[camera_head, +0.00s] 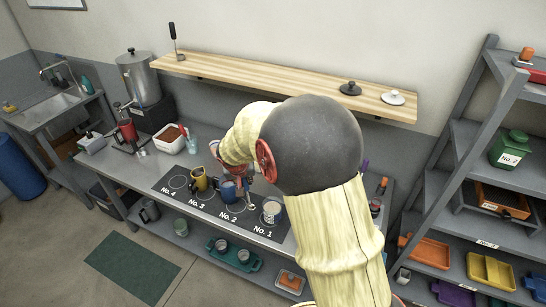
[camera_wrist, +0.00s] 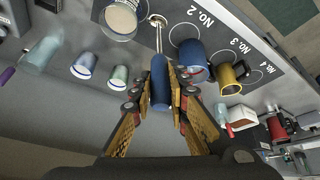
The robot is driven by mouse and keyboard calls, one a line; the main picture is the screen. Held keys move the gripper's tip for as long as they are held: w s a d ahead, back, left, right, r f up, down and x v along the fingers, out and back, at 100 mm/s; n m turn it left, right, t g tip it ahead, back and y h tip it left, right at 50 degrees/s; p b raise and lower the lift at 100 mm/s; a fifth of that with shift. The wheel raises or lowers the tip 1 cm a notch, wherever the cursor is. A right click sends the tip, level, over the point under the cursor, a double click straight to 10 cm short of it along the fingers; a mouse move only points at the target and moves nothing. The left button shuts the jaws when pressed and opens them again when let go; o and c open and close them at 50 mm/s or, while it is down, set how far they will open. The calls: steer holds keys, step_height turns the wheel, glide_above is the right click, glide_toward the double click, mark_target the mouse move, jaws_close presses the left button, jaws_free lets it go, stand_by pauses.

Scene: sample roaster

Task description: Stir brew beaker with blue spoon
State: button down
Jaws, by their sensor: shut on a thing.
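My gripper (camera_wrist: 160,98) is shut on the blue handle of the spoon (camera_wrist: 160,72), whose thin metal shaft and small bowl extend beyond the fingers. The brew beaker (camera_wrist: 118,18) is a clear glass holding pale, cream-coloured contents. In the head view the beaker (camera_head: 272,210) stands upright at the No. 1 place on the dark mat. The spoon's bowl shows beside the beaker, toward No. 2, apart from its rim. Its height above the mat is hard to tell. In the head view my arm hides much of the gripper.
A blue mug (camera_head: 229,189) stands at No. 2, close to the gripper, and a yellow mug (camera_head: 198,180) at No. 3. No. 4 is empty. A wooden shelf (camera_head: 290,82) runs along the wall above. Several cups stand on the lower shelf.

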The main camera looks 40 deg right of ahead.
steer(key=s+d+r+m+p, duration=0.1)
steer(key=s+d+r, duration=0.3)
steer(key=d, duration=0.5)
steer(key=shift+s+r+m+h+p, duration=0.3)
steer(key=shift+r+m+p, duration=0.1)
steer(key=shift+r+m, duration=0.4)
steer(key=shift+f+b, duration=0.2)
steer(key=shift+b, duration=0.4)
step_height(320, 180, down, 11)
steer(key=b, duration=1.1)
steer(key=shift+a, duration=0.1)
